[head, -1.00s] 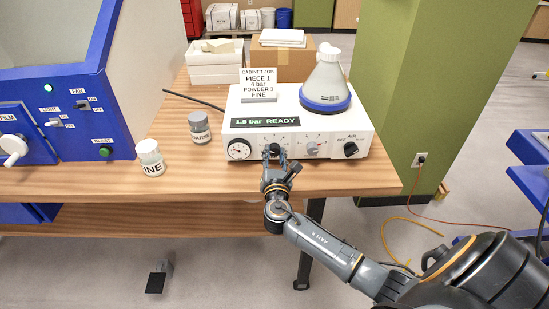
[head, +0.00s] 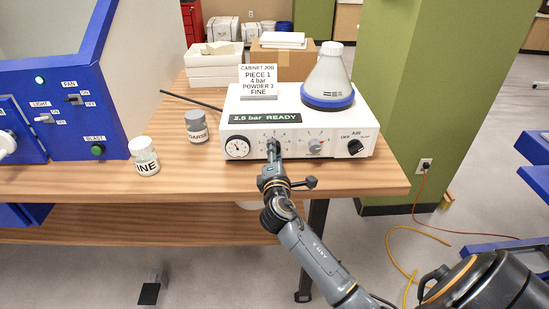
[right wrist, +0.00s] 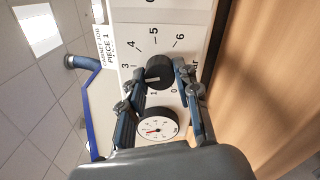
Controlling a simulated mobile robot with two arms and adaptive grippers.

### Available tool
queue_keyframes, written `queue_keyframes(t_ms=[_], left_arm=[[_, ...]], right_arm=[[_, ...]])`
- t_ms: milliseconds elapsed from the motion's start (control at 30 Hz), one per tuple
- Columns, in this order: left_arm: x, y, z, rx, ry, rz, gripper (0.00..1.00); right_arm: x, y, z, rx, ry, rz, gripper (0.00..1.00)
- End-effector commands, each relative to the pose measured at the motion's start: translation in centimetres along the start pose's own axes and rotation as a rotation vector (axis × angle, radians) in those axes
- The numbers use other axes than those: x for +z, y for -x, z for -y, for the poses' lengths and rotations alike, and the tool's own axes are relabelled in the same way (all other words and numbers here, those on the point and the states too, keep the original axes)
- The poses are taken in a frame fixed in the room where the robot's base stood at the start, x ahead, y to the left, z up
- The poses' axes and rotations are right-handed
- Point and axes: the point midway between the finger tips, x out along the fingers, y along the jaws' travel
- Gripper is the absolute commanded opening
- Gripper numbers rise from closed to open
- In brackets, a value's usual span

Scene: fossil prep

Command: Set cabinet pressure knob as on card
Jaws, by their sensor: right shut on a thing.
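The black pressure knob (right wrist: 159,70) sits on the front of the white control box (head: 228,112), inside a numbered dial. Its pale mark points left, toward about 2 to 3; the fingers hide part of the scale. My right gripper (head: 272,150) is shut on this knob, one finger on each side in the right wrist view. The display (head: 265,118) reads "2.5 bar READY". The job card (head: 258,76) reads "PIECE 1, 4 bar, POWDER 3, FINE". A round gauge (head: 238,147) is left of the knob. My left gripper is not in view.
On the box, a grey-marked knob (head: 315,146) and a black AIR knob (head: 355,147) sit to the right, and a white-capped flask (head: 328,78) stands on top. FINE (head: 145,158) and COARSE (head: 197,127) jars stand left. The blue cabinet (head: 65,105) is far left.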

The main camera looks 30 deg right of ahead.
Motion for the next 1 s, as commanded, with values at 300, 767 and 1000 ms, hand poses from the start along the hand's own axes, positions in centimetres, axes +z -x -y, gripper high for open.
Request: queue_keyframes(t_ms=[300, 767, 1000], left_arm=[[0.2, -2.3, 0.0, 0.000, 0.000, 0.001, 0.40], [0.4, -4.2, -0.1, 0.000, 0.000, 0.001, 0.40], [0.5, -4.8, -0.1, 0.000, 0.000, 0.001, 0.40]], right_arm=[[-0.1, 0.0, 0.3, -0.001, -0.305, 0.001, 0.00], [-0.1, 0.0, 0.2, -0.002, -0.708, 0.001, 0.00], [0.0, 0.0, 0.1, -0.003, -0.844, 0.001, 0.00]])
